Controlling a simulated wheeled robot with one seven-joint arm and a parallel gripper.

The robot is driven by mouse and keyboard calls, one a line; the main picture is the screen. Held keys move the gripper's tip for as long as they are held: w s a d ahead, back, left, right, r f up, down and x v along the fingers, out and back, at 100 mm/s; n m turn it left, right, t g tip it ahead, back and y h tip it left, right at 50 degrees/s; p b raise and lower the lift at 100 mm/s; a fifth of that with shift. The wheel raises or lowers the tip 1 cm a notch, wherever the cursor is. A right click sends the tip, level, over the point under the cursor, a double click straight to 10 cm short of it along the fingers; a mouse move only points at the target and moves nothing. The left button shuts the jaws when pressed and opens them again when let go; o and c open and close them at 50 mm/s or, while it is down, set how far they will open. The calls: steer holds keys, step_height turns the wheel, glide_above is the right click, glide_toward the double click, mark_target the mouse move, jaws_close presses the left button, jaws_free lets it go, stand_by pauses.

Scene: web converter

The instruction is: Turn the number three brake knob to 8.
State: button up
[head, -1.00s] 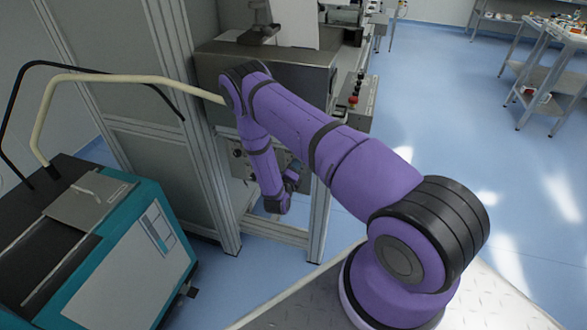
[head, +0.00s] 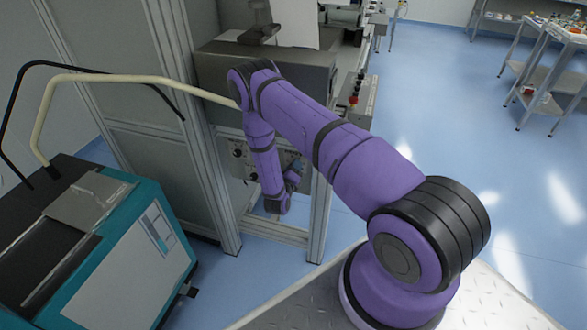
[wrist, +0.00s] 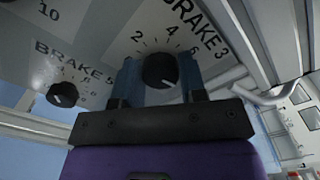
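The number three brake knob (wrist: 160,70) is black and round, under the label BRAKE 3 on a light panel in the wrist view. The numbers 2, 4 and 6 show on the scale around it; the 8 is not visible. A small pale mark shows at the knob's lower right. My gripper (wrist: 161,72) has one bluish finger on each side of the knob, with no clear gap, and appears shut on it.
The BRAKE 5 knob (wrist: 62,94) is left of my gripper in the wrist view. A frame post (head: 321,215) stands right beside my forearm. A teal machine (head: 135,250) is at left. Open blue floor (head: 450,120) lies at right.

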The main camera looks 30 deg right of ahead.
steer(key=o, duration=0.3)
steer(key=v, duration=1)
steer(key=shift+s+a, duration=0.3)
steer(key=shift+a, duration=0.1)
